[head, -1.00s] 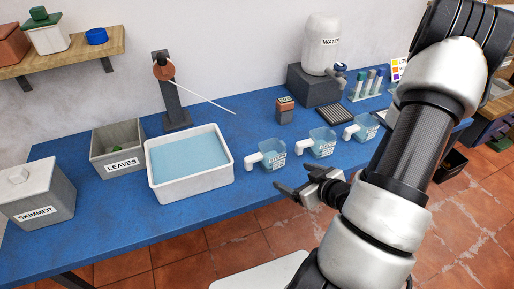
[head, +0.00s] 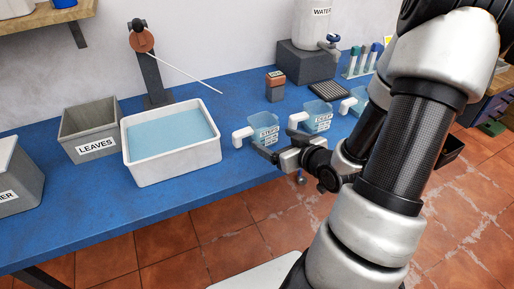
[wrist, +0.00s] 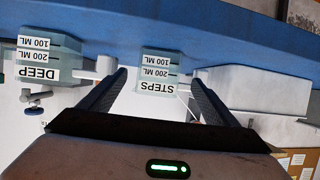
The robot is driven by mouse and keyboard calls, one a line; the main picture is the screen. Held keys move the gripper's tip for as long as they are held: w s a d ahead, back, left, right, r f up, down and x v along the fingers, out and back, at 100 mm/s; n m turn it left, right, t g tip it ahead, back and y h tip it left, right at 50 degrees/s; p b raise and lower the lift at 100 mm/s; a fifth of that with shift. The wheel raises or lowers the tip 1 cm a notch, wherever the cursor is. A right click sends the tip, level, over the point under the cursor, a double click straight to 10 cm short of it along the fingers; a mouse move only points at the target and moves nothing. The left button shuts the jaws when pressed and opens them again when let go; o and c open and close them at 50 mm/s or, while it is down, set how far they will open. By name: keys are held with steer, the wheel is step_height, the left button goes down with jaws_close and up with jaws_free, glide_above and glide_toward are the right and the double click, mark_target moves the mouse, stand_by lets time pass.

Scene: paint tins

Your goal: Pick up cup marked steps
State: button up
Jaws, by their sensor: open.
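The clear blue cup marked STEPS (head: 263,124) stands upright on the blue table, its white handle pointing left in the head view. It also shows upside down in the wrist view (wrist: 158,66), between the lines of my two fingers. My gripper (head: 273,141) is open and empty at the front of this cup. Its fingers (wrist: 158,78) point at the cup; whether they reach around its sides I cannot tell. A like cup marked DEEP (head: 317,116) stands just right; it shows at the left in the wrist view (wrist: 46,62).
A third cup (head: 350,104) is partly hidden by my arm. A white basin of water (head: 176,176) stands to the left, with a grey LEAVES bin (head: 93,150) beyond it. Behind the cups are a small box (head: 275,88), a dark rack (head: 328,91) and a WATER tank (head: 311,22).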

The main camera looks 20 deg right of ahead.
mark_target(269, 137)
steer(key=x, duration=0.4)
steer(key=shift+w+a+f, duration=0.1)
steer(key=shift+w+f, duration=0.05)
steer(key=shift+w, duration=0.2)
steer(key=shift+b+x, duration=0.65)
steer(key=shift+x, duration=2.1)
steer(key=c, duration=1.2)
step_height(269, 137, up, 10)
steer(key=p, duration=0.3)
steer(key=o, duration=0.6)
steer(key=c, duration=0.5)
